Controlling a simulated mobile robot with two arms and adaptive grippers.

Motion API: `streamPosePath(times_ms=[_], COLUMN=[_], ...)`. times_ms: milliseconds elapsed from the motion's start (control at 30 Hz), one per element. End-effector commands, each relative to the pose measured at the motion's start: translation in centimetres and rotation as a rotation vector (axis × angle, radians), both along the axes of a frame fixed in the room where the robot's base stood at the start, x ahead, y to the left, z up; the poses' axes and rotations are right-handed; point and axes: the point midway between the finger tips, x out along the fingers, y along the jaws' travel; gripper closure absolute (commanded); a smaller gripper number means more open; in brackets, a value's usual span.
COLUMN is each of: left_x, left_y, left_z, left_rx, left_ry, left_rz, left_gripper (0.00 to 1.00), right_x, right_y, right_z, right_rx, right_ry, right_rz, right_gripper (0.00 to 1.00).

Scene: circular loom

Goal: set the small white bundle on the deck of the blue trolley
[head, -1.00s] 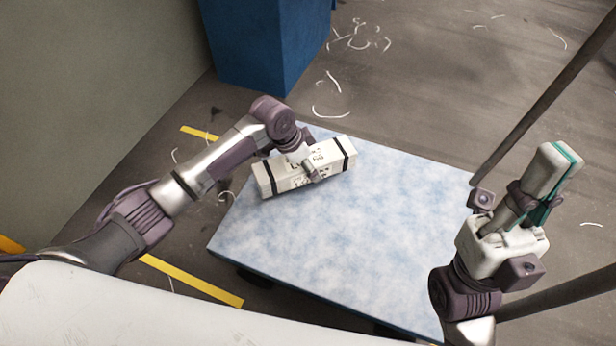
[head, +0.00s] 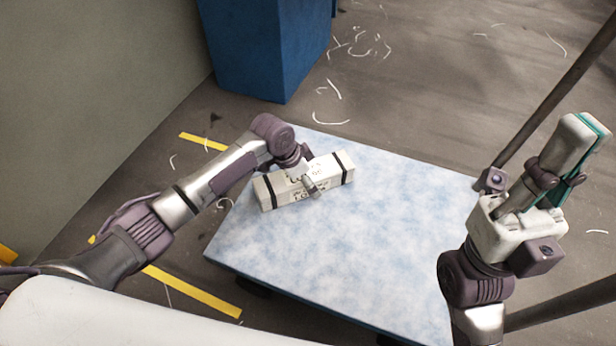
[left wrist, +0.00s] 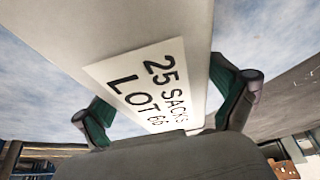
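The small white bundle (head: 335,173) is a long white box with two black straps and printed lettering. It is over the far left part of the trolley's mottled light-blue deck (head: 350,250). I cannot tell whether it touches the deck. My left gripper (head: 308,183) is shut on the bundle's middle from above. In the left wrist view the bundle (left wrist: 120,35) shows a label reading "25 SACKS LOT 66", with a green-padded finger on each side. My right gripper (head: 572,150) is right of the deck; its near finger hides the other, so its opening is unclear.
A tall blue container (head: 255,50) stands behind the deck at the far left. A grey wall (head: 90,110) is on the left. Dark poles (head: 560,90) stand at the right. Yellow floor tape (head: 190,290) and white thread scraps lie around. Most of the deck is clear.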

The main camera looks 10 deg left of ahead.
Motion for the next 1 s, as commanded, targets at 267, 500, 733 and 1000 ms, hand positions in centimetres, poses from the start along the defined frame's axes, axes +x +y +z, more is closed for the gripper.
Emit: streamPosePath(times_ms=[267,500,733,1000], left_x=[0.0,-0.5,-1.3,-1.6], left_y=[0.0,0.9,2.0,2.4], left_z=[0.1,3.1,6.4,7.2], left_rx=[0.001,0.001,0.001,-0.001], left_ry=[-0.001,-0.001,-0.001,0.001], left_rz=[0.0,0.002,0.0,0.001], left_gripper=[0.0,0.0,0.0,0.0], right_x=[0.0,-0.2,-0.9,-0.9], right_y=[0.0,-0.1,-0.3,-0.3], right_z=[0.0,-0.2,-0.4,-0.1], right_rx=[0.0,0.001,0.008,0.008], right_ry=[0.0,0.054,0.097,0.099], right_rz=[0.0,0.003,0.005,0.005], right_gripper=[1.0,1.0,1.0,1.0])
